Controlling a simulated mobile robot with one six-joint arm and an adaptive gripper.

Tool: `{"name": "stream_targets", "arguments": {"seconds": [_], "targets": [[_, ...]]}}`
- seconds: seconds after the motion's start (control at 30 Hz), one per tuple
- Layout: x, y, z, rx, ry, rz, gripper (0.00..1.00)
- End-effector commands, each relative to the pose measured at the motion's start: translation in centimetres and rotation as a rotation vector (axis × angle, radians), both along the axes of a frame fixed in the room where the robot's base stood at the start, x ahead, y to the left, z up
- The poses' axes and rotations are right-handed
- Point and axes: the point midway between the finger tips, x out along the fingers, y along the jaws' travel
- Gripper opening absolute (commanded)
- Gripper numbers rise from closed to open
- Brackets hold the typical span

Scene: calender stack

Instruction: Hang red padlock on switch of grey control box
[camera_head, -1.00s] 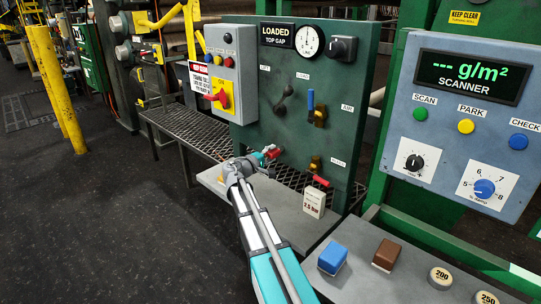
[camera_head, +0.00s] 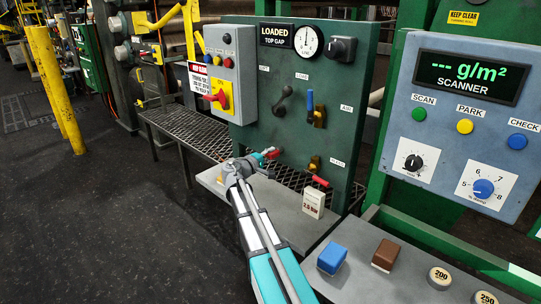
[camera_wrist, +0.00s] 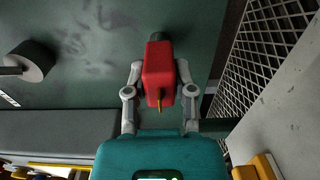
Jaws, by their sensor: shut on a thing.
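My gripper (camera_wrist: 158,88) is shut on the red padlock (camera_wrist: 160,65), with a finger on each side of its body and a small brass-coloured key showing. The shackle cannot be made out. In the camera_head view the red padlock (camera_head: 271,153) is held in front of the green panel, low and to its left. The grey control box (camera_head: 238,57) is mounted upper left of the padlock. Its switch (camera_head: 219,98) is a red handle on a yellow plate. The gripper and padlock are apart from the switch, below and right of it.
The green panel (camera_head: 262,88) carries a gauge, a dark lever (camera_head: 283,98) and valves with blue and red handles. A mesh shelf (camera_head: 190,130) runs below the box. The scanner console (camera_head: 450,125) is at right.

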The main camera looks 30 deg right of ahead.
Motion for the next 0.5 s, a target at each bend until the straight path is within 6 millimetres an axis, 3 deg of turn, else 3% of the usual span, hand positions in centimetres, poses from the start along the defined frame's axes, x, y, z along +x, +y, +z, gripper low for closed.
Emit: {"name": "stream_targets", "arguments": {"seconds": [0.5], "targets": [[-0.34, 0.96, 0.02, -0.001, 0.0, 0.001, 0.0]]}}
